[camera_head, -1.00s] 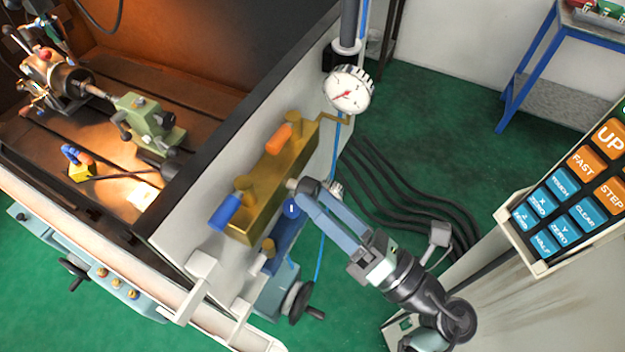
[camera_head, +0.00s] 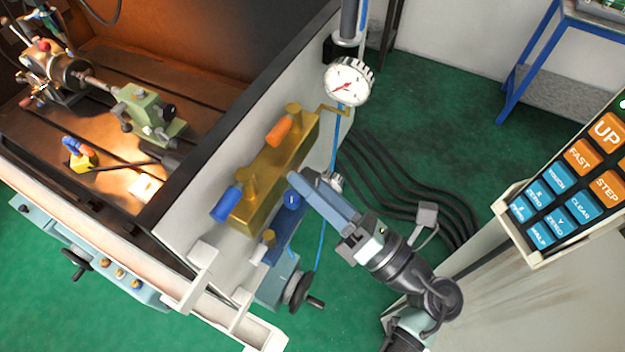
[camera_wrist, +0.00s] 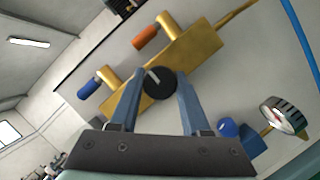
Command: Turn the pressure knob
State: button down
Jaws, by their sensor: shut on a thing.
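A round black knob (camera_wrist: 160,88) with a white pointer line sits on the brass block (camera_wrist: 200,62) in the wrist view. My gripper (camera_wrist: 160,80) has one finger on each side of it and is shut on it. In the head view my gripper (camera_head: 296,180) reaches the brass block (camera_head: 240,220) from the right, and its fingers hide the black knob. A white pressure gauge (camera_head: 347,82) with a red needle stands above the block. It also shows in the wrist view (camera_wrist: 280,117).
An orange-handled lever (camera_head: 279,130) and a blue-handled lever (camera_head: 226,204) are on the brass block. A blue block with a blue knob (camera_head: 291,199) is close below my fingers. A black handwheel (camera_head: 298,288) is lower. A button pendant (camera_head: 570,185) stands at right.

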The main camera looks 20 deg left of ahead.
jog(key=shift+r+m, duration=0.1)
jog(key=shift+m, duration=0.2)
jog(key=m+p, duration=0.1)
jog(key=m+h+p, duration=0.1)
jog(key=m+p, duration=0.1)
jog(key=m+t+h+p, duration=0.1)
jog(key=p, duration=0.1)
jog(key=shift+r+m, duration=0.25)
jog(key=shift+m, duration=0.15)
jog(key=m+p, duration=0.2)
jog(key=shift+m+h+p, duration=0.3)
jog(key=shift+h+p, duration=0.05)
jog(key=shift+h, duration=0.05)
jog(key=shift+f+m+t+p, duration=0.15)
jog(key=shift+m+t+p, duration=0.15)
jog(key=shift+m+p, duration=0.2)
jog(key=shift+c, duration=1.9)
grip_release()
jog(key=shift+f, duration=0.1)
jog(key=shift+d, duration=0.1)
